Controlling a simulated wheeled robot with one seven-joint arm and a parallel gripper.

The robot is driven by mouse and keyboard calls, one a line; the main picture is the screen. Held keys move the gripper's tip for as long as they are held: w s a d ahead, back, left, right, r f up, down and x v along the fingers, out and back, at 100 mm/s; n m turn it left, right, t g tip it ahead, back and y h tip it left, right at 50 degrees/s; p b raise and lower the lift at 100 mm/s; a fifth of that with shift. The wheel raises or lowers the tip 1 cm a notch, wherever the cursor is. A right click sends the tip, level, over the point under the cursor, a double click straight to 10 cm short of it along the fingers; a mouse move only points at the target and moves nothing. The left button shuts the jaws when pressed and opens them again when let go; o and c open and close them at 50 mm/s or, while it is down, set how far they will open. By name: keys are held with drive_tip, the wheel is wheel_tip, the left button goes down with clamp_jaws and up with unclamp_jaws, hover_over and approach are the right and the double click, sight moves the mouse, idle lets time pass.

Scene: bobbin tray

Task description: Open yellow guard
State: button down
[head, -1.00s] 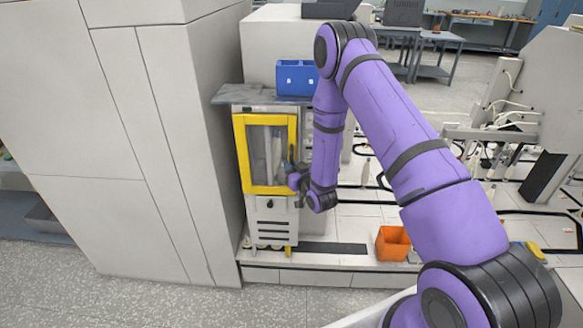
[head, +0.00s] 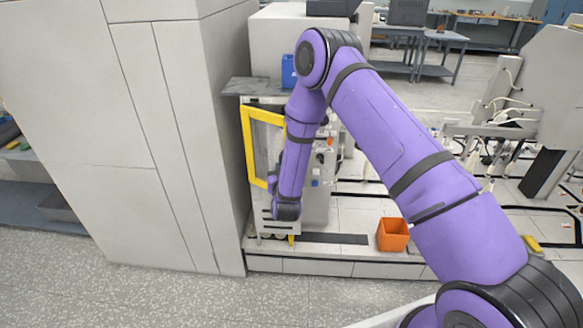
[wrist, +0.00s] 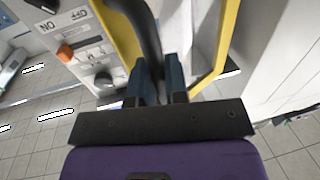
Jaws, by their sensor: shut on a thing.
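The yellow guard (head: 248,150) is a framed window on the front of a light grey machine. In the head view its top edge slants down to the right, so its right side stands out from the machine, partly open. My arm covers that right side. In the wrist view the guard (wrist: 228,45) shows as yellow strips either side of its pane. My gripper (wrist: 157,78) is shut on a dark curved handle (wrist: 148,30) beside a yellow strip.
A panel with an orange switch (wrist: 65,53) and a black knob (wrist: 103,79) is beside the handle. A tall grey cabinet (head: 150,120) stands close left of the machine. An orange bin (head: 392,235) sits to the right. Speckled floor (head: 170,295) in front is clear.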

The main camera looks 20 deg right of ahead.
drive_tip(key=w+a+m+g+h, duration=0.1)
drive_tip(key=a+m+g+h, duration=0.3)
drive_tip(key=a, duration=1.7)
drive_tip(key=shift+w+m+h, duration=0.3)
drive_tip(key=shift+m+h, duration=0.7)
drive_tip(key=shift+h, duration=1.3)
drive_tip(key=c, duration=1.1)
unclamp_jaws()
drive_tip(key=shift+c, duration=0.2)
drive_tip(key=v, duration=1)
drive_tip(key=shift+s+a, duration=0.3)
